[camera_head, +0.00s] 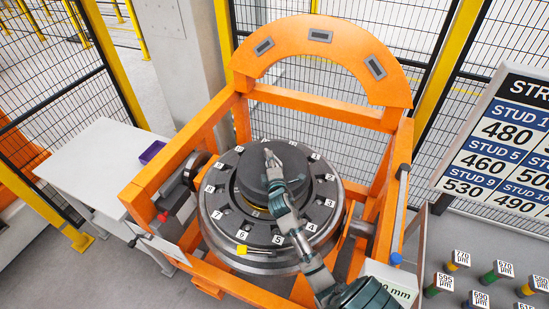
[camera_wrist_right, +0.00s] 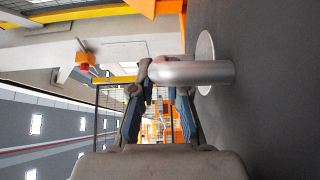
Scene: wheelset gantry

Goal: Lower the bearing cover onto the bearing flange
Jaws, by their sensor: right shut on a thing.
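The bearing cover (camera_head: 249,182) is a dark grey round disc over the middle of the wheel. In the right wrist view its dark face (camera_wrist_right: 265,90) fills the right side, and a short metal handle (camera_wrist_right: 200,72) stands out from it. My right gripper (camera_head: 271,162) is shut on this handle; its two fingers (camera_wrist_right: 163,78) sit either side of it. The bearing flange is mostly hidden below the cover. The dark ring with numbered white tags (camera_head: 222,218) surrounds it. I cannot tell whether the cover touches the flange. My left gripper is not in view.
An orange gantry frame (camera_head: 152,180) surrounds the wheel, with an arch (camera_head: 320,37) behind it. A white table (camera_head: 92,165) with a purple tray (camera_head: 152,152) stands left. A stud board (camera_head: 505,145) and several coloured studs (camera_head: 489,277) are at right.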

